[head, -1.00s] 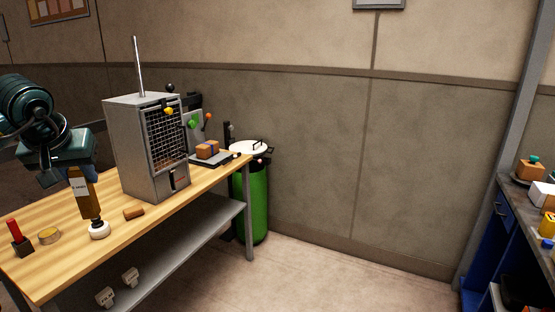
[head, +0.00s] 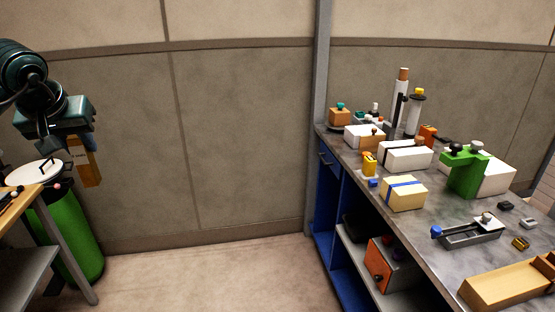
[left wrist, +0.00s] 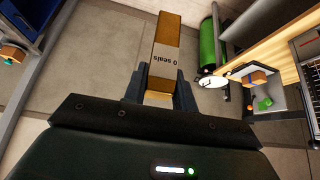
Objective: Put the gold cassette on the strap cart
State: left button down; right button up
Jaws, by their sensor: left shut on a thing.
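My left gripper (head: 76,143) is at the left of the head view, shut on a gold-brown box-shaped cassette (head: 88,168) that hangs below it in the air. In the left wrist view the two fingers (left wrist: 160,88) clasp the cassette (left wrist: 166,42) at its near end. A pale label on it reads "0 seals". I cannot pick out a strap cart in these views. My right gripper is not in view.
A grey-topped blue workbench (head: 408,231) on the right holds wrapped reams, a green tool (head: 466,172) and a wooden tray (head: 509,283). A green bin (head: 77,240) and a wooden table (head: 18,200) stand at left. The floor between (head: 220,275) is clear.

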aim_at(423, 180)
jog(key=i+j+z, duration=0.15)
jog(key=i+z, duration=0.15)
jog(key=z, duration=0.15)
jog(key=i+j+z, duration=0.2)
jog(key=z, duration=0.3)
jog(key=i+j+z, duration=0.45)
jog(key=j+z, duration=0.3)
jog(key=z, duration=0.15)
jog(key=i+j+z, duration=0.15)
jog(key=j+z, duration=0.15)
jog(key=i+j+z, duration=0.1)
jog(key=j+z, duration=0.2)
jog(key=j, duration=0.25)
